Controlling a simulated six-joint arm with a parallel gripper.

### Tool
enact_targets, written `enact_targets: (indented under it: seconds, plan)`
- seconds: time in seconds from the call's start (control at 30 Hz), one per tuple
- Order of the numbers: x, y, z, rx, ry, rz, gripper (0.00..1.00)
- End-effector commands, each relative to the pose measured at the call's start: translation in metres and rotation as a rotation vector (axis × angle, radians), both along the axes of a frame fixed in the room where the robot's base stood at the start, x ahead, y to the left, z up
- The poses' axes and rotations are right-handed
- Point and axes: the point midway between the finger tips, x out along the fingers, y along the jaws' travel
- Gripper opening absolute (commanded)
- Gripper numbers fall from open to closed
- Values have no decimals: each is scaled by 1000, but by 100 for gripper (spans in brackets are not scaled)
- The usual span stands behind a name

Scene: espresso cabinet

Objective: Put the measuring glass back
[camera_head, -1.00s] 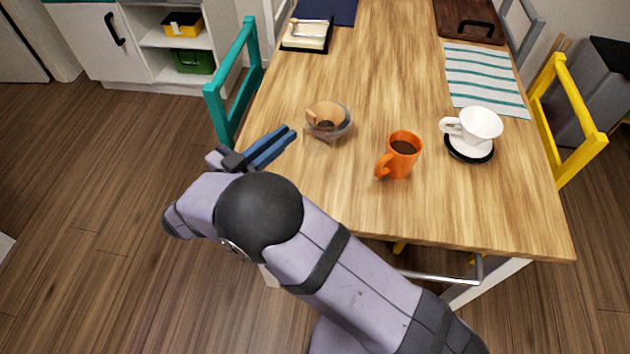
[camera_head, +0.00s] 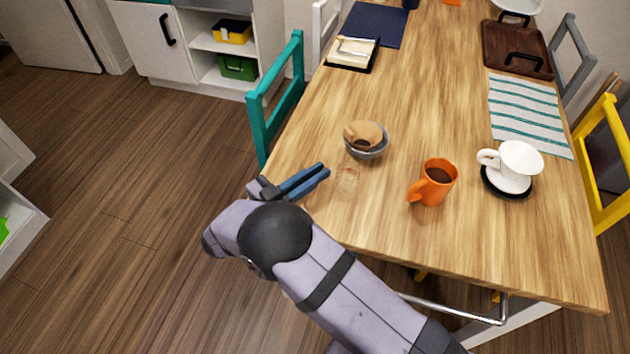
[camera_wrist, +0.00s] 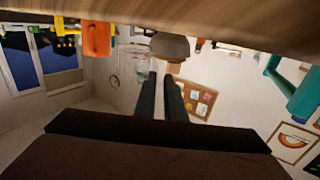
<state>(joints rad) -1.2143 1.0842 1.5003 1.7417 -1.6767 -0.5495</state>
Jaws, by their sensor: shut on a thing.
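The measuring glass (camera_head: 347,180) is clear with faint red marks. It shows just beyond my fingertips, at the table's near left part. My gripper (camera_head: 322,172) has its two blue fingers close together, pointing at the glass, and is shut on it. In the wrist view, where the table is at the top, the dark fingers (camera_wrist: 168,85) reach toward the faint glass (camera_wrist: 139,58). Its outline is hard to see, and the exact grip cannot be made out.
A grey bowl (camera_head: 378,153) with a tan filter-like piece (camera_head: 365,133) stands just behind the glass. An orange mug (camera_head: 437,187) is to the right, then a white cup (camera_head: 518,162) on a black base. A teal chair (camera_head: 280,100) stands left. The wooden table's middle is clear.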

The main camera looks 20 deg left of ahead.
Motion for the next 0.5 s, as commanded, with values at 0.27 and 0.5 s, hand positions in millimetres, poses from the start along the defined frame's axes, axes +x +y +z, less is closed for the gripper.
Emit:
enact_targets:
  seconds: [0.27, 0.5]
  plan:
    - [0, 0, -28, -1, 0, 0, 0]
    - [0, 0, -28, -1, -1, 0, 0]
